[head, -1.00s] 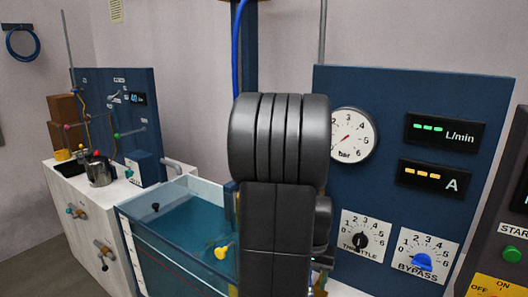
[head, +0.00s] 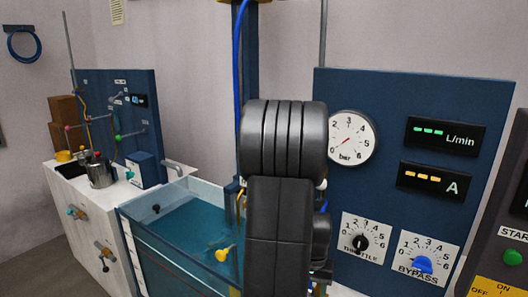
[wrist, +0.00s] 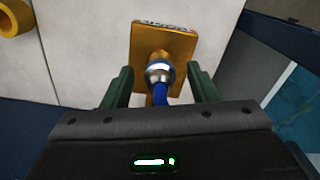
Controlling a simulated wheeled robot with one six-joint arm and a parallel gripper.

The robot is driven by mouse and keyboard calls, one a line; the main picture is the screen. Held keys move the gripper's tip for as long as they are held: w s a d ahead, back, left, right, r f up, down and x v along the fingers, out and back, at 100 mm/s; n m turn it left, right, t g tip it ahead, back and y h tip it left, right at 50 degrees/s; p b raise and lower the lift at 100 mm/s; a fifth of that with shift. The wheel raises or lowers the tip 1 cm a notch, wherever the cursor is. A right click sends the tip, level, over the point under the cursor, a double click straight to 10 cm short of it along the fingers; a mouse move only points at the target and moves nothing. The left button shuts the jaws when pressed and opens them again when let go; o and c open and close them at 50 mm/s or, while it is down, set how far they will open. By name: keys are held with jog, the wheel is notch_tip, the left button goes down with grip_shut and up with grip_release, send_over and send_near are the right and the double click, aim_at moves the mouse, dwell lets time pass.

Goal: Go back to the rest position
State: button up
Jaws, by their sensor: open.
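My gripper (wrist: 161,88) shows in the wrist view with its two dark green fingers apart. Between and beyond the fingers is a blue hose end with a silver metal collar (wrist: 160,72). It meets a yellow-orange plate (wrist: 165,40) on a pale surface. I cannot tell whether the fingers touch the hose. In the head view my dark arm stands upright in the middle, and my gripper is hidden behind it.
A blue panel (head: 385,95) with a bar gauge (head: 350,138), a throttle knob (head: 361,242) and a blue bypass knob (head: 423,264) stands right of my arm. A water tank (head: 180,235) is on the left. A metal pot (head: 100,174) stands on the white bench farther left.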

jog(key=shift+f, duration=0.4)
notch_tip(320, 180, up, 14)
notch_tip(320, 180, down, 14)
jog(key=shift+s+r, duration=0.1)
jog(key=shift+r, duration=0.15)
jog(key=shift+r+p, duration=0.35)
jog(key=shift+p, duration=0.1)
notch_tip(320, 180, up, 8)
jog(key=p, duration=0.6)
jog(key=shift+r, duration=0.15)
